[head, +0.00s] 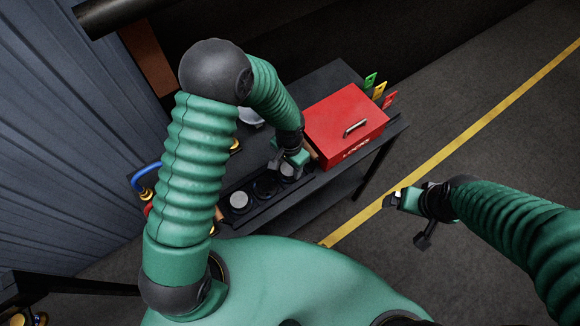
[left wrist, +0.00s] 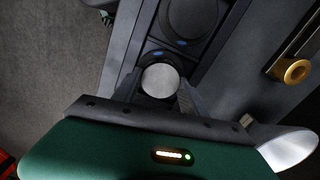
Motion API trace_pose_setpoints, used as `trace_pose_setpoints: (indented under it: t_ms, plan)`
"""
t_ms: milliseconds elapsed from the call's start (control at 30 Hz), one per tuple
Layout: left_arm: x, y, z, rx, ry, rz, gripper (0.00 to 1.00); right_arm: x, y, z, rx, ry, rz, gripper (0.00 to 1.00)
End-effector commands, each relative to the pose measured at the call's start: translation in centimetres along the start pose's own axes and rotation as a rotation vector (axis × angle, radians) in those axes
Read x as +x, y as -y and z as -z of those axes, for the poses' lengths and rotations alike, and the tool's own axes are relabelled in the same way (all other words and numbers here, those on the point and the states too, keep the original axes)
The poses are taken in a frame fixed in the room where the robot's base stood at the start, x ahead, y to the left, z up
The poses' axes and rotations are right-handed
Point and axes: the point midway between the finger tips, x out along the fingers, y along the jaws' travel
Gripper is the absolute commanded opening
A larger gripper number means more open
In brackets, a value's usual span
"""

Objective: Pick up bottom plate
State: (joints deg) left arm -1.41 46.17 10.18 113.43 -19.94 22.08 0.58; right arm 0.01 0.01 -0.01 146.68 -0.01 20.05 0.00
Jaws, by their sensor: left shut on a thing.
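My left gripper (head: 281,166) reaches down to a dark tray (head: 225,214) on the table. In the left wrist view its two dark fingers (left wrist: 158,92) stand on either side of a small round plate with a light grey top (left wrist: 160,80). The gripper is shut on this plate, which appears to be the bottom plate and sits at the tray. In the head view the plate (head: 289,169) is partly hidden by the gripper. My right gripper (head: 408,215) hangs over the floor at right, away from the table; its finger opening is unclear.
A black disc (head: 265,187) and another grey-topped disc (head: 239,201) sit in the tray. A red box (head: 345,122) with a handle stands close to the right of my left gripper. A corrugated wall (head: 60,130) is at left. The floor at right is clear.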

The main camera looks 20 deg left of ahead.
Motion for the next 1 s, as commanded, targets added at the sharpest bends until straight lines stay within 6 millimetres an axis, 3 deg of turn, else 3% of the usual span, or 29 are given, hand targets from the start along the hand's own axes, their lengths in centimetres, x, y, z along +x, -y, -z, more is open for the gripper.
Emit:
trace_pose_setpoints:
  t_ms: [433,667,1000]
  plan:
    - [-3.7,-0.1,0.1,0.0,-0.006,0.001,0.0,0.7,0.0,-0.2,0.0,0.0,0.0,0.95]
    - [-3.7,-3.9,-0.6,0.007,-0.003,0.001,0.0,1.7,0.0,-0.4,0.0,0.0,0.0,0.95]
    - [-4.5,-12.5,-2.2,0.007,-0.004,0.0,0.0,3.7,0.0,-0.9,0.0,0.0,0.0,0.95]
